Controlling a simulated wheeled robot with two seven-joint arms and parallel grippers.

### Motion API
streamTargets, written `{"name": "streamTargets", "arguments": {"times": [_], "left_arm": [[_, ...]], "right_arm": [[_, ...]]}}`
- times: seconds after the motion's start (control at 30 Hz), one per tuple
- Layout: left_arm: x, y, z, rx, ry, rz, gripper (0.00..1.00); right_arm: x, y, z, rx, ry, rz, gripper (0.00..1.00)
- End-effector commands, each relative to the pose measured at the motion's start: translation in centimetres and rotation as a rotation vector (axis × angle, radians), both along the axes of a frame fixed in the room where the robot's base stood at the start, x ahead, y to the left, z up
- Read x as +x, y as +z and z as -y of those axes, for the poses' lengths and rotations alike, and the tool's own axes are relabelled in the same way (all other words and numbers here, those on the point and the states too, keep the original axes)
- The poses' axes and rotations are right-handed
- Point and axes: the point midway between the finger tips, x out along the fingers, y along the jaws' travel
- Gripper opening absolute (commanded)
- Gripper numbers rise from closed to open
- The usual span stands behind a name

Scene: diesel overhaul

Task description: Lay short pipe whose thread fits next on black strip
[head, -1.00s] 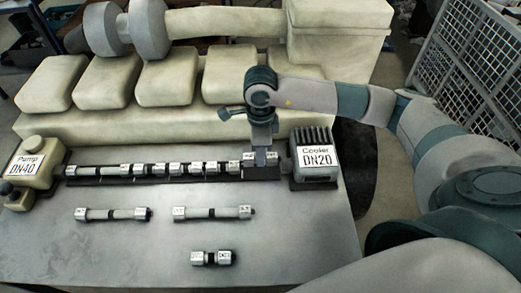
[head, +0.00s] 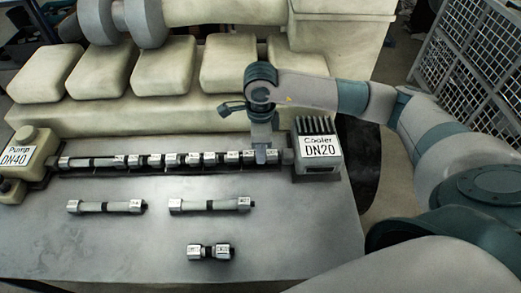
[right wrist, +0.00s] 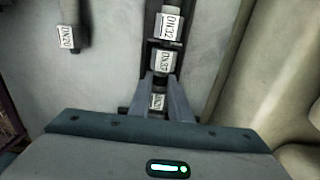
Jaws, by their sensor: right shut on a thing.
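The black strip (head: 105,171) runs along the back of the table between the pump block and the cooler block. A row of short labelled pipe pieces (head: 153,161) lies along it. My right gripper (head: 264,156) points down at the strip's right end, beside the cooler. It is shut on a short pipe piece (right wrist: 157,101) lying in line with the row; the fingers hide part of it. Its label is too small to read surely. Neighbouring pieces in the right wrist view (right wrist: 165,27) read about DN32. My left gripper is out of view.
Two longer pipes (head: 105,206) (head: 210,204) and a short one (head: 208,251) lie loose on the table (head: 300,225). The pump (head: 22,157) marked DN40 stands left, the cooler (head: 318,149) marked DN20 right. The pale engine (head: 160,114) rises behind the strip.

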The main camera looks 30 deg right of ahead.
Motion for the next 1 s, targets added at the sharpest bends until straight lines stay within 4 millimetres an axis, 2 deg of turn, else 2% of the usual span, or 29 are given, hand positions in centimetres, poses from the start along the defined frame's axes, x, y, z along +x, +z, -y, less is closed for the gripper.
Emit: {"name": "streamTargets", "arguments": {"times": [1.0], "left_arm": [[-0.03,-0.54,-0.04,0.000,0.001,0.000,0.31]], "right_arm": [[0.04,-0.12,0.01,0.000,0.000,0.001,0.00]]}}
